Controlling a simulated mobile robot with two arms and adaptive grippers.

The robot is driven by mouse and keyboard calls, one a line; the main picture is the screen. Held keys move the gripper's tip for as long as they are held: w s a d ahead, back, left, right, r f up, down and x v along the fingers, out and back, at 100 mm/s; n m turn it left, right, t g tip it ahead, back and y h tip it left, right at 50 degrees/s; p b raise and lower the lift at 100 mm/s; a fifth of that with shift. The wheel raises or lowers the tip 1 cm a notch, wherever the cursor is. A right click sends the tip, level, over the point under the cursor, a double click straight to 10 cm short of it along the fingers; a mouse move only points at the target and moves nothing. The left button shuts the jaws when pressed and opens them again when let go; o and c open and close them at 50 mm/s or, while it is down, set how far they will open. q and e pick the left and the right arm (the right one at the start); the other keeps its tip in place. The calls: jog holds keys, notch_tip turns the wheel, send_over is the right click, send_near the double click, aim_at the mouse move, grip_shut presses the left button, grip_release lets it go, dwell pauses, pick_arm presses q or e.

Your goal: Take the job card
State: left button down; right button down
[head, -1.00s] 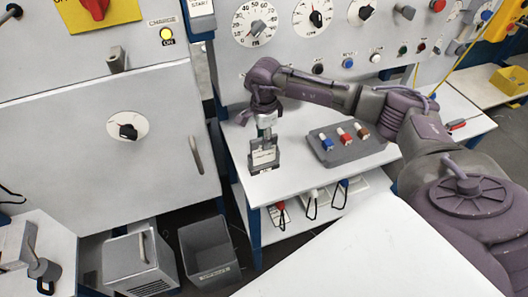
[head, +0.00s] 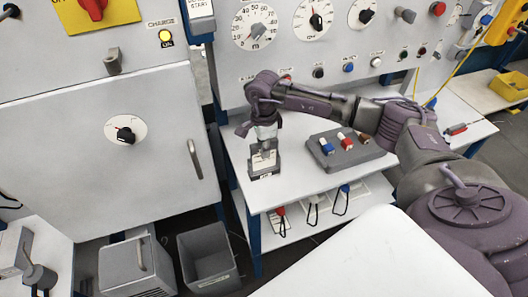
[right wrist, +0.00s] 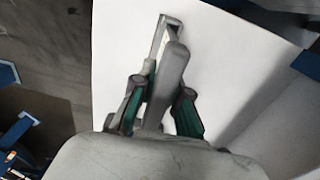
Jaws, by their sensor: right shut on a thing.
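The job card (head: 263,159) is a small pale card in a dark grey stand on the white side table, left of the tray of keys. My right gripper (head: 265,146) comes down from above onto its top edge. In the right wrist view the gripper (right wrist: 160,108) has its green-padded fingers on both sides of a thin grey piece and is shut on it. The card and its stand look nearly edge-on there, so their faces are hidden. The fingers hide the card's upper part in the head view. My left gripper is not in view.
A grey tray (head: 350,155) with blue, red and brown-topped pieces lies right of the card, under my right forearm. The panel with dials (head: 255,25) stands behind the table. A grey bin (head: 207,258) is on the floor at left. The table front is clear.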

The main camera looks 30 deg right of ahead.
jog(key=shift+r, duration=0.25)
jog(key=shift+r+p, duration=1.9)
jog(key=shift+r, duration=1.75)
jog(key=shift+f, duration=0.1)
